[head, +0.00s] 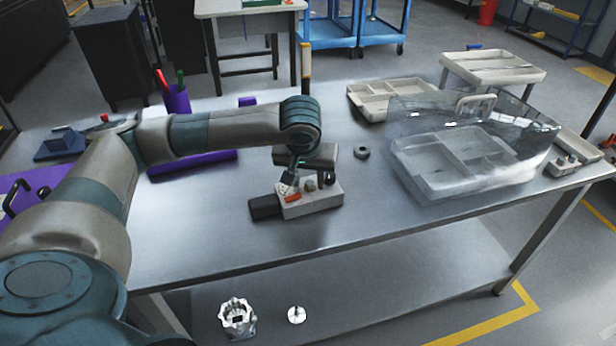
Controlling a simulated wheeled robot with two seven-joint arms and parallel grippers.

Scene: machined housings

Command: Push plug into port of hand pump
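The hand pump (322,197) looks like a small pale block with dark fittings on top and a black part at its left end. It rests on the steel table near the middle. A small orange-red piece (292,198) shows at its front left; I cannot tell whether this is the plug. My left gripper (290,182) points down at the pump's left top, close to it or touching. Its fingertips are small and partly hidden, so I cannot see whether they hold anything. The port cannot be made out. My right gripper is out of view.
A clear bin (475,150) with a pale divided tray stands at the right, another tray (385,97) behind it. A dark ring (361,152) lies right of the pump. A purple pen cup (177,99) stands at the back left. The table front is bare.

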